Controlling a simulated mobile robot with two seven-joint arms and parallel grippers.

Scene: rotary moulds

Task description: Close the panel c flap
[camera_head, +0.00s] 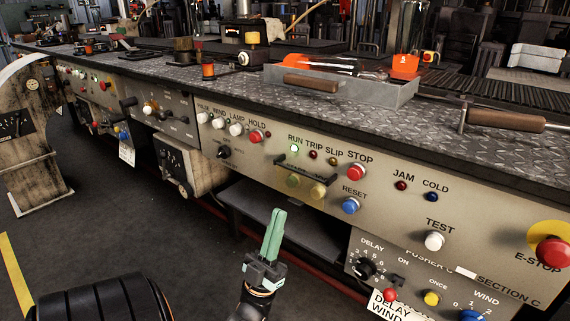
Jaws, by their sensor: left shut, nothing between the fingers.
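The section C panel (455,268) is at the lower right, with a delay knob, coloured buttons and a white tag. A dark flat plate (285,222) sticks out below the main control panel (330,172), left of the section C panel. It may be the panel c flap, but I cannot tell for certain. My left gripper (277,213) has pale green fingers, shut and empty, pointing up. In the picture it overlaps the dark plate's near part; I cannot tell whether they touch. My right gripper is not in view.
A patterned metal bench top (440,138) runs above the panels, bearing a grey tray (345,97) and a wooden-handled tool (505,121). A smaller gauge box (190,170) juts out at the left. A worn machine (30,135) stands far left. The dark floor (120,235) between is clear.

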